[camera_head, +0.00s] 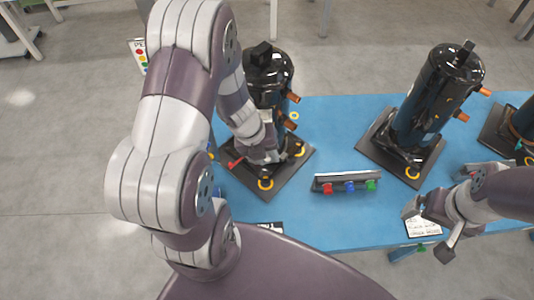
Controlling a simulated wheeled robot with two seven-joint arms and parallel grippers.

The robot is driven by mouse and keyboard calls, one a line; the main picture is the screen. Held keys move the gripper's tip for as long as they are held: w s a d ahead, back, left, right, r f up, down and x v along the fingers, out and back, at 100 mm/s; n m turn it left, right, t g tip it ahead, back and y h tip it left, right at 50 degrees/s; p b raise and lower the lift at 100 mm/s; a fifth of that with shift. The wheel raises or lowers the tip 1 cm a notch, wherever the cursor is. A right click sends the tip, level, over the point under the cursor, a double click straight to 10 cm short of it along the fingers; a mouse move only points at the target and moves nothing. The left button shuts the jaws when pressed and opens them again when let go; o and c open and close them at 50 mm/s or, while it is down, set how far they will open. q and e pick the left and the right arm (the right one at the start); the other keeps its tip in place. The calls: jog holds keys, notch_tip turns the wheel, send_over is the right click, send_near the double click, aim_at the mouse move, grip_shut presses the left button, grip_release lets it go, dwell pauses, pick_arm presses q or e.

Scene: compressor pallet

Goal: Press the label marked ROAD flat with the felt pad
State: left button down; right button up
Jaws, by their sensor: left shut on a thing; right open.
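A black compressor (272,74) stands upright on a dark square base at the left of the blue table. My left gripper (264,156) is low in front of this compressor, close to its base. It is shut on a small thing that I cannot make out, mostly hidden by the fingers. A small pale patch (267,116) shows on the compressor's side above the gripper; I cannot read any ROAD marking on it. I cannot pick out the felt pad for certain. My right gripper (430,222) is open and empty near the table's front edge at the right.
A second black compressor (437,92) stands right of centre, and a third (524,122) is cut off at the right edge. A low rack (345,178) with red, blue and green pieces lies between. A written card (423,228) is by my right gripper. A red piece (235,163) is beside my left gripper.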

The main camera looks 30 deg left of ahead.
pick_arm(q)
jog(key=shift+w+a, duration=0.2)
jog(key=shift+w, duration=0.15)
dwell(0.6)
jog(key=s+d, duration=0.1)
jog(key=s, duration=0.2)
jog(key=shift+d, duration=0.4)
jog(key=shift+w+a+f+b, duration=0.2)
jog(key=shift+w+a+f, duration=0.15)
jog(key=shift+w, duration=0.2)
jog(key=shift+w+a+f+b, duration=0.15)
jog(key=shift+w+a+f, duration=0.2)
jog(key=shift+w, duration=0.2)
jog(key=shift+w+a+r+p, duration=0.1)
jog(key=shift+w+a+p, duration=0.1)
jog(key=shift+w+p, duration=0.15)
dwell(0.6)
